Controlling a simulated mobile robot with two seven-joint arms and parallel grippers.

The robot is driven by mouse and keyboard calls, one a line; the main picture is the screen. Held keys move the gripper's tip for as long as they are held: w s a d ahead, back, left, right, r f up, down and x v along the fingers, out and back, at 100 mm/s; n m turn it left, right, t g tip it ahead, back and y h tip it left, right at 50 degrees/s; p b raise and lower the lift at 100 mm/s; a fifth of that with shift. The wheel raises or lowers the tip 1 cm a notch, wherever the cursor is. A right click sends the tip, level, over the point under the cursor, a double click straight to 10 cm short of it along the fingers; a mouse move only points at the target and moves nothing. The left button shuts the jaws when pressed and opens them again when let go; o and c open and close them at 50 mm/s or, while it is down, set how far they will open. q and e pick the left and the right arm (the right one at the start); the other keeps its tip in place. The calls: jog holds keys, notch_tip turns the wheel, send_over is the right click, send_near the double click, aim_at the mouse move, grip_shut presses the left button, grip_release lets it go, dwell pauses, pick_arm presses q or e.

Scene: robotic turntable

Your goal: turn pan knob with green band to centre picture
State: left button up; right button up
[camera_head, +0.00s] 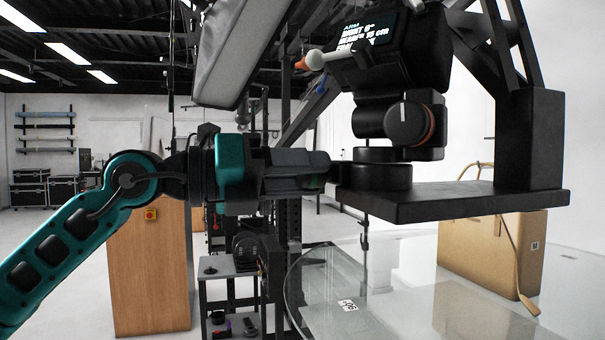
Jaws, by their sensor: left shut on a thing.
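My left gripper (332,172) comes in from the left on its teal arm. It is shut at the left side of a round black pan base (375,178), with its fingers on the pan knob. The fingers hide most of the knob, and I cannot make out a green band. Above the base sits a black head with a round side knob (404,124) that has a white mark and an orange band. A tilted screen (368,32) with white text, partly cut off, is on top. My right gripper is not in view.
The pan base stands on a black platform (470,200) with a thick upright (529,135) at its right. A glass-topped round table (400,295) lies below. A white handle with an orange tip (310,61) juts left above my gripper.

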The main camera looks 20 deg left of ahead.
pick_arm(q)
jog(key=shift+c, duration=0.8)
jog(key=shift+m, duration=0.3)
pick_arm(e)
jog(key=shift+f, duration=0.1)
pick_arm(q)
jog(key=shift+f+m+b, duration=0.1)
jog(key=shift+m+b, duration=0.2)
jog(key=shift+m, duration=0.2)
jog(key=m+b, duration=0.1)
jog(key=m, duration=0.4)
jog(key=m+b, duration=0.1)
jog(key=m, duration=0.2)
jog(key=shift+w+m+b, duration=0.1)
jog(key=shift+m+b, duration=0.2)
jog(key=shift+m, duration=1.9)
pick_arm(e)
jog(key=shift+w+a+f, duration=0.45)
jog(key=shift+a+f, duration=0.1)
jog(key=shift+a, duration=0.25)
